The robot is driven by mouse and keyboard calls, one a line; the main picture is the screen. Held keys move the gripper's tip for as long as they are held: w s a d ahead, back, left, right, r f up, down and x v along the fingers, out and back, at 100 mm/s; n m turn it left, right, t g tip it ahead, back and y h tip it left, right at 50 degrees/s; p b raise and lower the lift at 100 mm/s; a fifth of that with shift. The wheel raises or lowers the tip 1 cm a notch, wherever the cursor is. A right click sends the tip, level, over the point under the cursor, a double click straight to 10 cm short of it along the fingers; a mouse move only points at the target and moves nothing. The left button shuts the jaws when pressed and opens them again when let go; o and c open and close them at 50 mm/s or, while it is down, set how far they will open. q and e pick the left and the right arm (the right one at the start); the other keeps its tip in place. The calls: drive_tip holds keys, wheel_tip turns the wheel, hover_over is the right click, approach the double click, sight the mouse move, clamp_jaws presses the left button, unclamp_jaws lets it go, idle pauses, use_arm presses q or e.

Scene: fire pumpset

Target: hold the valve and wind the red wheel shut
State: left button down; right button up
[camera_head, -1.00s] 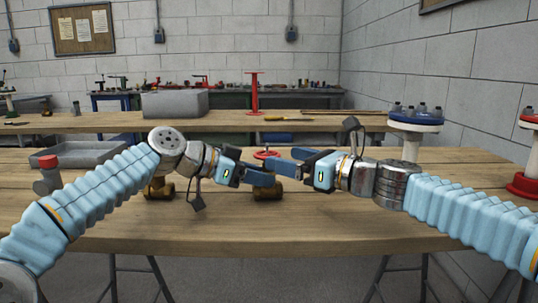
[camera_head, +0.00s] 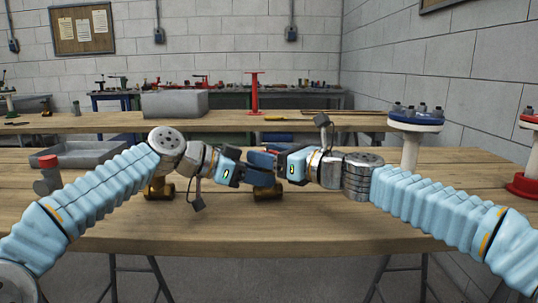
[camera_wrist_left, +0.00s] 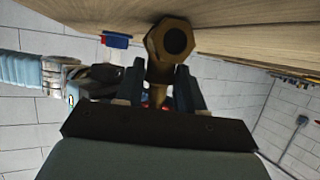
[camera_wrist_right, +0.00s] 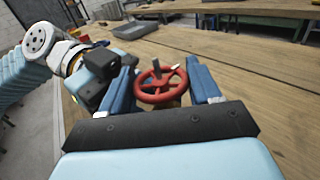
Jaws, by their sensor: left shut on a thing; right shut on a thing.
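The brass valve (camera_head: 267,192) is above the near bench, partly hidden behind my grippers. Its hexagonal open end (camera_wrist_left: 178,40) faces the camera in the left wrist view. My left gripper (camera_head: 262,178) is shut on the valve body, with a finger on each side of it. The red wheel (camera_wrist_right: 160,84) shows in the right wrist view, with spokes and a stem end at its middle. My right gripper (camera_wrist_right: 163,88) has a finger on each side of the wheel and is shut on it. In the head view the grippers hide the wheel.
Another brass fitting (camera_head: 158,190) is on the bench behind my left arm. A grey tray (camera_head: 88,155) and a red-capped grey piece (camera_head: 47,172) are at left. A blue-topped white stand (camera_head: 415,122) is at right. The bench's front strip is clear.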

drive_tip(key=shift+c, duration=0.6)
drive_tip(key=shift+t+h, duration=0.3)
drive_tip(key=shift+t, duration=0.1)
drive_tip(key=m+t+h, duration=0.3)
drive_tip(key=m+h, duration=0.1)
drive_tip(key=shift+a+f+t+h, duration=0.1)
drive_tip(key=shift+t+h, duration=0.2)
drive_tip(key=m+t+h, duration=0.1)
drive_tip(key=m+h, duration=0.1)
drive_tip(key=shift+s+a+h, duration=0.1)
drive_tip(key=shift+h, duration=0.3)
drive_tip(key=shift+m+t+h, duration=0.5)
drive_tip(key=shift+m+h, duration=0.2)
drive_tip(key=shift+h, duration=0.3)
